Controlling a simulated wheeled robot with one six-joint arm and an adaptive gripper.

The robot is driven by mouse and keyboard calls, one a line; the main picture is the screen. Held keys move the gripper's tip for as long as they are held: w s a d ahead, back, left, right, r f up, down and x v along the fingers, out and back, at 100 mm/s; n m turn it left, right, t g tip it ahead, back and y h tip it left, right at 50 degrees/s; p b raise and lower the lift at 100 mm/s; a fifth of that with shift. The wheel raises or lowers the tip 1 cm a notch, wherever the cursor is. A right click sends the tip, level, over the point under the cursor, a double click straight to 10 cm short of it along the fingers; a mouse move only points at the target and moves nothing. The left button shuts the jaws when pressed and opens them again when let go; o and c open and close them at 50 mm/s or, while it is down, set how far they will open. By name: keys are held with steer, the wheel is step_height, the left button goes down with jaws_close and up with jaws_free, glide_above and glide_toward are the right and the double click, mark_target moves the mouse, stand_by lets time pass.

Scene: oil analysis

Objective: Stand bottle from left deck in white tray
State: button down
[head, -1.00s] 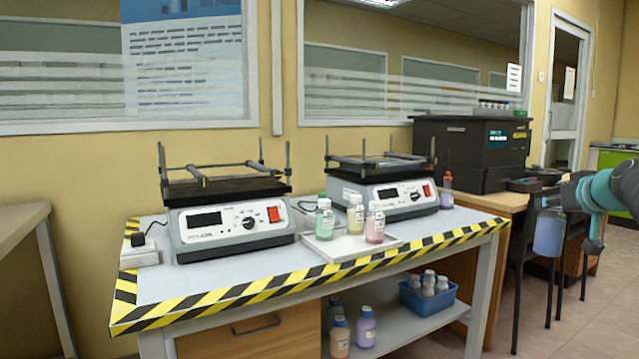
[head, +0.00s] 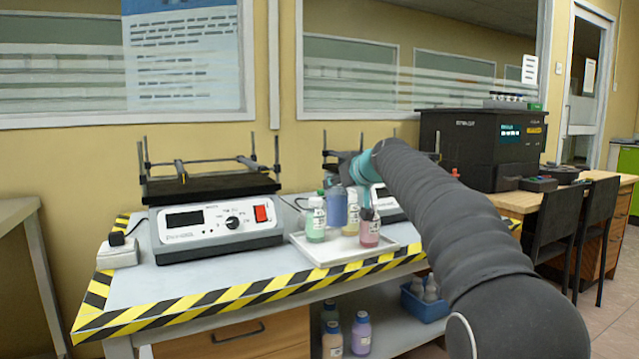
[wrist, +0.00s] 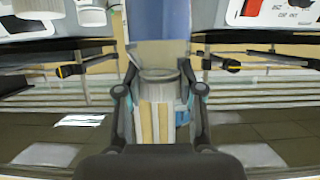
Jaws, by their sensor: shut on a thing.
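My gripper (head: 352,178) is shut on a blue bottle (head: 338,206) above the back part of the white tray (head: 318,252). In the wrist view, the fingers (wrist: 160,88) close around the upper part of the blue bottle (wrist: 160,20). In the head view the bottle looks upright; bottles in front hide its base, so I cannot tell whether it touches the tray. A green bottle (head: 315,222), a yellow bottle (head: 352,224) and a pink bottle (head: 370,232) stand in the tray. The left shaker's deck (head: 210,187) is empty.
The left shaker (head: 215,232) stands left of the tray. The right shaker (head: 388,203) stands behind it, partly hidden by my arm. Several bottles and a blue basket (head: 420,305) sit on the shelf below. The striped table edge (head: 240,298) runs along the front.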

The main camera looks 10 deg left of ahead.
mark_target(339, 211)
steer(key=shift+s+a+f+b, duration=0.15)
steer(key=shift+a+f+b, duration=0.25)
steer(key=shift+f, duration=0.25)
steer(key=f+b, duration=0.3)
steer(key=shift+s+a+f, duration=0.1)
steer(key=shift+a+f, duration=0.1)
steer(key=shift+f+b, duration=0.75)
steer(key=shift+f, duration=0.2)
steer(key=shift+f+b, duration=0.55)
steer(key=c, duration=0.7)
jaws_free()
steer(key=shift+o, duration=0.2)
steer(key=shift+d, duration=0.1)
